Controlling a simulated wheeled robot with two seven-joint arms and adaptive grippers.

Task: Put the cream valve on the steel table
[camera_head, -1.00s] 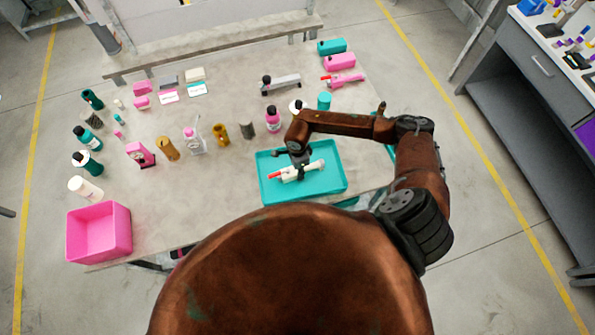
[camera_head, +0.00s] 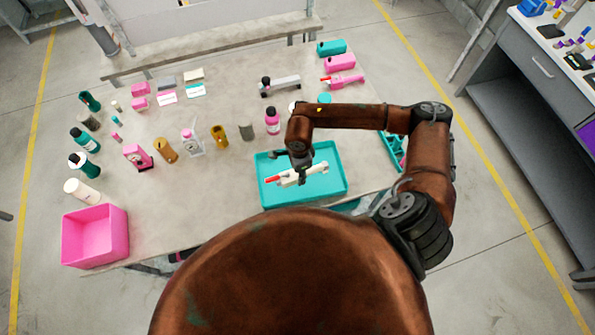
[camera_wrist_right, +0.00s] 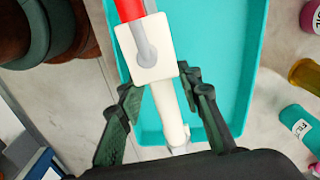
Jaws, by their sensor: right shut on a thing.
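The cream valve (camera_head: 290,177) has a red handle and a grey stem. My right gripper (camera_head: 299,166) is shut on its body and holds it over the teal tray (camera_head: 332,187), seemingly a little above the tray floor. In the right wrist view the cream valve (camera_wrist_right: 152,55) lies between the fingers of the gripper (camera_wrist_right: 163,100), with the tray (camera_wrist_right: 222,60) behind it. The tray stands on the worn grey table (camera_head: 220,190) near its front edge; I cannot tell if this is steel. My left gripper is not in view.
Bottles and small parts stand left of and behind the tray, among them a pink bottle (camera_head: 272,121). A pink bin (camera_head: 95,237) is at the front left. A teal compartment box (camera_head: 388,150) is right of the tray. Bare tabletop lies between the pink bin and the tray.

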